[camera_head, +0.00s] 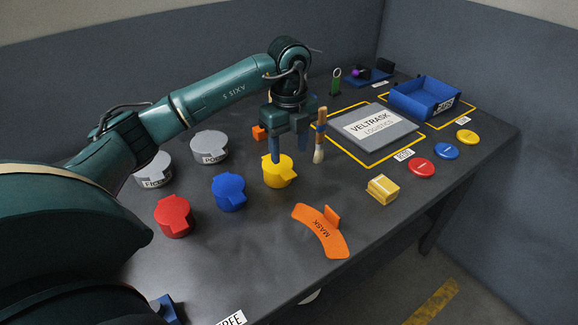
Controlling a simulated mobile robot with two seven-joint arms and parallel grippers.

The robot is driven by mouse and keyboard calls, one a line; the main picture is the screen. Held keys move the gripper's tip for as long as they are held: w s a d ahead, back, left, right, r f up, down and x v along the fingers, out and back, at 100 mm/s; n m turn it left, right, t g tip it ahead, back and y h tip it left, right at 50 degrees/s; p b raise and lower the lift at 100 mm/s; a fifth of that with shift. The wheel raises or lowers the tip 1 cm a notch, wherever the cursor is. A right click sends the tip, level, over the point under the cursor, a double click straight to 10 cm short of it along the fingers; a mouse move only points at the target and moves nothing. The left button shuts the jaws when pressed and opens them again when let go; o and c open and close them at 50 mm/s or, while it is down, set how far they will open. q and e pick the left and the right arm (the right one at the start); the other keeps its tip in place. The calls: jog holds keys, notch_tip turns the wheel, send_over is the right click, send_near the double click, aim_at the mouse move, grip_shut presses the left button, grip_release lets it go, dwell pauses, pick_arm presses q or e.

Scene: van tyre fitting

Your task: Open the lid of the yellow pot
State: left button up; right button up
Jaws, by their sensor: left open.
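The yellow pot (280,174) stands on the dark table with its flat lid on and a tab at the front. My left gripper (288,150) points down over the back of the yellow pot, fingers apart. Its left fingertip overlaps the back edge of the lid in the picture; I cannot tell whether it touches. A wooden-handled brush (322,128) shows upright just right of the right finger, seemingly outside the jaws. My right gripper is not recognisable in view.
A blue pot (229,194) and a red pot (174,217) stand left of the yellow one, grey pots (210,148) behind them. An orange mask piece (322,233) lies in front. A grey panel (398,139), a blue bin (423,110) and a yellow block (382,190) are right.

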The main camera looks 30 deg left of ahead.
aim_at(289, 175)
pick_arm(q)
notch_tip(289, 175, down, 6)
jog(key=shift+c, duration=0.3)
grip_shut()
dwell(0.5)
